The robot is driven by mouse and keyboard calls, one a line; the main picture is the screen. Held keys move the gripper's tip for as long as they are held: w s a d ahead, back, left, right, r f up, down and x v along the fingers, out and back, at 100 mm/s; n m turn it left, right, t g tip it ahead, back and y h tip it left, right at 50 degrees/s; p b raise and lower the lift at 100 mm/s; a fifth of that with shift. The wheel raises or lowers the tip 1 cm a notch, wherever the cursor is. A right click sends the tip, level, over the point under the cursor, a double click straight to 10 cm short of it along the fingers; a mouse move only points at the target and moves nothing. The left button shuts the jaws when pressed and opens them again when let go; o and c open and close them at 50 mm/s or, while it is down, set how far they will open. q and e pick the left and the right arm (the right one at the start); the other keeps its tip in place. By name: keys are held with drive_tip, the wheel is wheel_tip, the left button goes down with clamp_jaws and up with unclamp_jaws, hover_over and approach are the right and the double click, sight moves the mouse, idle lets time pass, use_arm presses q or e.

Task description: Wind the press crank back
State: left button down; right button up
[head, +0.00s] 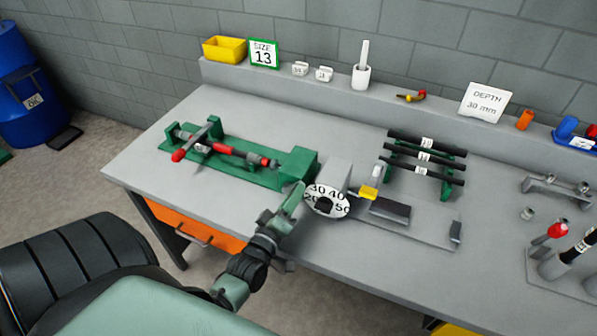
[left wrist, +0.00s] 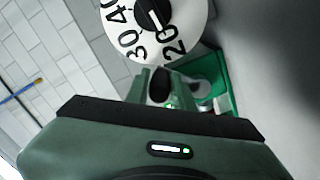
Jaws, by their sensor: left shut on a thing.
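My left gripper (head: 295,199) is just left of the white numbered dial (head: 327,201), at the bench's front edge. In the left wrist view its fingers (left wrist: 160,88) are shut on a dark rounded knob (left wrist: 160,84), below the dial (left wrist: 192,30). The dial has a black hub with a white pointer. How the knob joins the press is hidden. The green press bed (head: 235,172) lies along the bench to the left, with a red-ended cross bar (head: 197,138) and a red-sleeved rod. My right gripper is not in view.
Right of the dial lie a yellow-ended tool (head: 369,190) and a dark block (head: 390,211). Black rods (head: 425,157) rest on a green rack behind. A depth card (head: 484,102) reads 30 mm; a size card (head: 263,54) reads 13. An orange drawer (head: 195,226) is below.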

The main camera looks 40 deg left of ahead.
sight(285, 189)
use_arm(q)
drive_tip(key=n, duration=0.1)
drive_tip(key=a+r+n, duration=0.1)
drive_tip(key=n, duration=0.1)
drive_tip(key=shift+s+a, duration=0.1)
drive_tip(key=shift+s, duration=0.05)
drive_tip(key=a+n+b, duration=0.1)
drive_tip(key=a+n, duration=0.1)
drive_tip(key=n, duration=0.2)
drive_tip(key=s+a+n+b, duration=0.1)
drive_tip(key=a+n+b, duration=0.1)
drive_tip(key=n, duration=0.3)
drive_tip(key=a+f+n+y+b, duration=0.1)
drive_tip(key=a+n+b, duration=0.1)
drive_tip(key=n, duration=0.3)
drive_tip(key=shift+s+a, duration=0.3)
drive_tip(key=n+b, duration=0.1)
drive_tip(key=f+n, duration=0.1)
drive_tip(key=a+n+b, duration=0.1)
drive_tip(key=shift+s+f+n+b, duration=0.15)
drive_tip(key=shift+f+n+b, duration=0.1)
drive_tip(key=shift+n+b, duration=0.15)
drive_tip(key=shift+s+a+f+n+g+b, duration=0.2)
drive_tip(key=shift+n+b, duration=0.25)
drive_tip(key=shift+n, duration=0.3)
drive_tip(key=shift+w+a+f+n+g+b, duration=0.15)
drive_tip(key=shift+f+n+b, duration=0.25)
drive_tip(key=shift+n, duration=0.35)
drive_tip(key=shift+y, duration=0.4)
